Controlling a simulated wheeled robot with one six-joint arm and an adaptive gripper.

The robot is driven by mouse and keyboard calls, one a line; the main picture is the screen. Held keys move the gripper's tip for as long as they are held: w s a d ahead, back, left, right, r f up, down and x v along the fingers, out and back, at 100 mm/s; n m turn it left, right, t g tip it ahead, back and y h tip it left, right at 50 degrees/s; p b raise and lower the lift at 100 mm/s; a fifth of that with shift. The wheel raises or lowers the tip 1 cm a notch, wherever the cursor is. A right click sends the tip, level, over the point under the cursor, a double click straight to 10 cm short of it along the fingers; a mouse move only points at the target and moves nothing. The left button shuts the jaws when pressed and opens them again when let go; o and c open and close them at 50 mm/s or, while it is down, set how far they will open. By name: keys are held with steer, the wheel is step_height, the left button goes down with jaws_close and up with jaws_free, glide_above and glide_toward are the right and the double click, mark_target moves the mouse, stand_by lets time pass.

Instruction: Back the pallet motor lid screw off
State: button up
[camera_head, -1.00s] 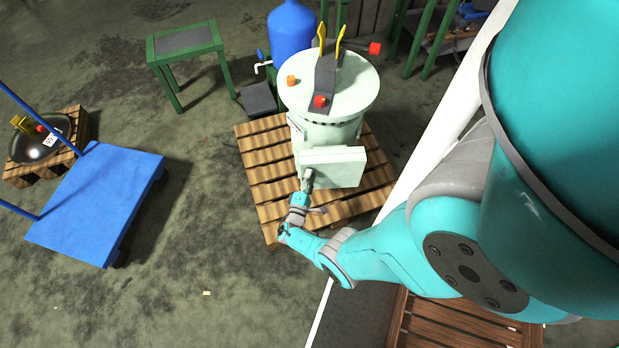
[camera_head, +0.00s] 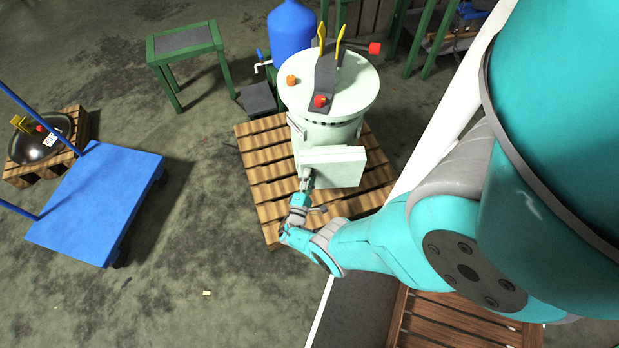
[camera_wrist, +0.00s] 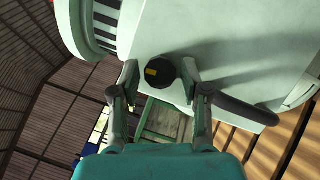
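The pale green motor (camera_head: 328,133) stands upright on a wooden pallet (camera_head: 262,160). In the wrist view my gripper (camera_wrist: 158,76) is open, with one finger on each side of a dark round knob (camera_wrist: 160,73) with a yellow mark. The right fingertip looks close to the knob; contact cannot be told. Whether this knob is the lid screw is unclear.
A blue cart (camera_head: 98,203) stands at the left, near a dark lid-like part (camera_head: 40,140) on a small pallet. A green table (camera_head: 185,42) and a blue tank (camera_head: 291,35) stand behind. A dark curved handle (camera_wrist: 243,108) lies right of the fingers.

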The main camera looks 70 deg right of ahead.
stand_by(0.3)
steer(key=a, duration=0.4)
steer(key=a+f, duration=0.1)
steer(key=a, duration=0.3)
steer(key=s+a, duration=0.1)
steer(key=a, duration=0.2)
steer(key=shift+a+f, duration=0.4)
